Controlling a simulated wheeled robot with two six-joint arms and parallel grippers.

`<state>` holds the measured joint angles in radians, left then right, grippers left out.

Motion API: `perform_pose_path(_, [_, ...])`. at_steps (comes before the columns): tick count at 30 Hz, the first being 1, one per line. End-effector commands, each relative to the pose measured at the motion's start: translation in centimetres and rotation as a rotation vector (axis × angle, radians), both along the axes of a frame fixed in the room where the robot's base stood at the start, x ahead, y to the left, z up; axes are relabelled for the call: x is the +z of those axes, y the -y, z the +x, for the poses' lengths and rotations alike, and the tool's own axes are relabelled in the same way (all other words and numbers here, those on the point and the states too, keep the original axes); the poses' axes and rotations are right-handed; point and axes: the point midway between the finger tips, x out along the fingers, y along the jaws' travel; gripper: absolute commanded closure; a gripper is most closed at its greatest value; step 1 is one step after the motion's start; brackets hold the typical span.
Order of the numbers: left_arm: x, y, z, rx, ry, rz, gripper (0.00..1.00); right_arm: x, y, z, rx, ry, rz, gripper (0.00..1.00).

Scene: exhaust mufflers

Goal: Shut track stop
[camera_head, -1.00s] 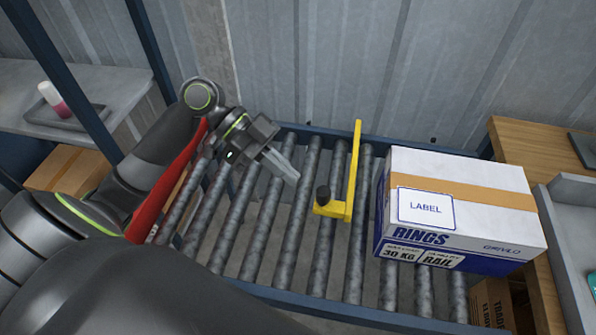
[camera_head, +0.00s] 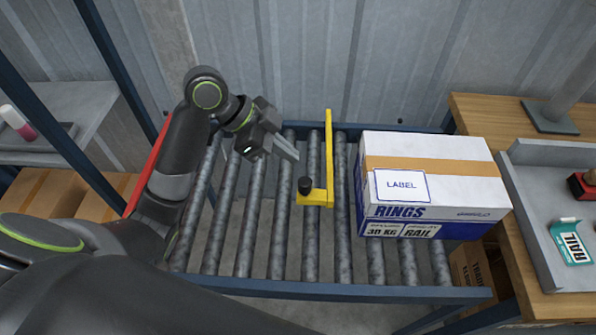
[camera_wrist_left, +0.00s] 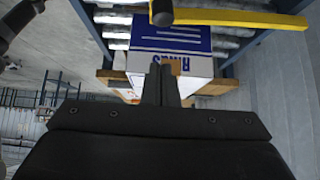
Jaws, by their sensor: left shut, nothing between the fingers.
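The yellow track stop (camera_head: 327,160) lies across the roller track (camera_head: 262,215), its long bar running toward the back wall. A black knob (camera_head: 305,186) stands on its short near end. My left gripper (camera_head: 294,156) is shut and empty, above the rollers just left of the yellow bar, apart from it as far as I can tell. In the left wrist view the shut fingers (camera_wrist_left: 168,82) show in the middle, with the yellow bar (camera_wrist_left: 240,18) and black knob across the top. My right gripper is not in view.
A white and blue RINGS box (camera_head: 430,185) stands on the rollers right of the stop. A wooden bench (camera_head: 480,112) with a grey tray (camera_head: 530,240) is at the right. A grey shelf (camera_head: 70,130) is at the left; rollers left of the stop are clear.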

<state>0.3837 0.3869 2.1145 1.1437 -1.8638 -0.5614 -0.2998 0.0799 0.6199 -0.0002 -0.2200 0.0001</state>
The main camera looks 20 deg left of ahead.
Motion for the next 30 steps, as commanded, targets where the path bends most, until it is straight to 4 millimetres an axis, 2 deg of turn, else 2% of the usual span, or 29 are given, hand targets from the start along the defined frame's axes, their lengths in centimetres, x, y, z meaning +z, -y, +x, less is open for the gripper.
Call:
perform_pose_path(8, [-3.1, 2.6, 0.6, -0.002, -0.004, -0.004, 1.0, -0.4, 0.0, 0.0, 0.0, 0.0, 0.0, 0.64])
perform_pose_path(12, [-5.3, 2.3, 0.6, 0.0, -0.006, -0.001, 1.0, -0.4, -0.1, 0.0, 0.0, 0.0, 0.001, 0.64])
perform_pose_path(15, [-6.3, 2.2, 0.6, 0.0, -0.003, 0.0, 1.0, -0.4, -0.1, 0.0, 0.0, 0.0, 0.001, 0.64])
perform_pose_path(30, [-7.1, 2.0, 0.6, -0.001, 0.002, 0.002, 1.0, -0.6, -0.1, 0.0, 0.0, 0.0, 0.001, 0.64])
